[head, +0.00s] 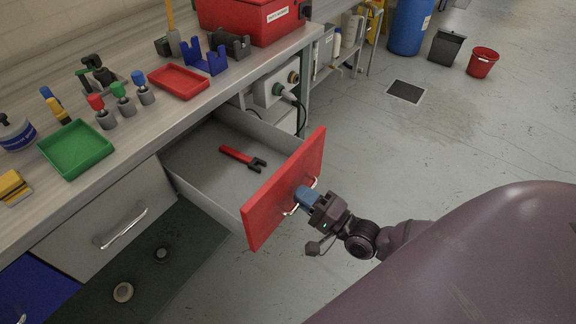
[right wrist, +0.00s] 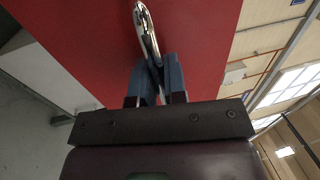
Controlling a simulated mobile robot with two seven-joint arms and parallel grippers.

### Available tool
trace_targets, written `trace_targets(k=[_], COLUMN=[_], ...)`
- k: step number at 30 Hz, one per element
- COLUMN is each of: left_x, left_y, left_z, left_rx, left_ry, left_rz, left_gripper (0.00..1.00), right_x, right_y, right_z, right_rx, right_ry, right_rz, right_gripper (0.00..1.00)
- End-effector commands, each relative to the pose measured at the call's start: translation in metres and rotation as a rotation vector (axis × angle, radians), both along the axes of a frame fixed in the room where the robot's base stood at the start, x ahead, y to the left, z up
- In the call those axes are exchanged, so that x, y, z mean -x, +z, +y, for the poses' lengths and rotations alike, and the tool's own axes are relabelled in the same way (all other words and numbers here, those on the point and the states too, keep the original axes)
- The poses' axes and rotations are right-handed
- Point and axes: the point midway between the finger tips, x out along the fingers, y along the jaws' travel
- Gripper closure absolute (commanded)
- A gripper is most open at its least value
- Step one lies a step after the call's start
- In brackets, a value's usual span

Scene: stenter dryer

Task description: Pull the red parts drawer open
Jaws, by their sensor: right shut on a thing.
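The red parts drawer (head: 262,213) stands well out from the workbench, with its grey inside showing. A red-handled tool with a dark forked end (head: 243,158) lies on its floor. My right gripper (head: 303,197) is at the drawer's red front and shut on its metal handle (head: 290,211). In the right wrist view, the blue fingers (right wrist: 157,80) close around the lower part of the shiny handle (right wrist: 146,28), in front of the red drawer front (right wrist: 85,45). My left gripper is not in view.
The bench top holds a green tray (head: 75,148), a red tray (head: 179,81), a red box (head: 250,20) and several small coloured-top tools. A grey drawer with a handle (head: 122,228) is shut at left. The floor right of the open drawer is clear, with a drain grate (head: 405,91).

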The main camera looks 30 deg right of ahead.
Motion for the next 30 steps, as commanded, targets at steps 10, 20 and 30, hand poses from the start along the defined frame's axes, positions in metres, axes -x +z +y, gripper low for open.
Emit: trace_targets(k=[10,20,30], left_x=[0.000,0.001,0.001], left_y=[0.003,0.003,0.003], left_z=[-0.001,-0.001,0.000], left_rx=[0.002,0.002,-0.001], left_ry=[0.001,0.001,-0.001], left_rz=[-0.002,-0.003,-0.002], left_gripper=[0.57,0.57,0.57], right_x=[0.016,0.015,0.015], right_y=[0.000,0.000,0.000], right_z=[-0.006,-0.006,-0.006], right_rx=[0.000,0.000,0.000], right_ry=[0.000,0.000,0.000], right_rz=[0.000,0.000,0.000], right_gripper=[1.00,0.80,0.64])
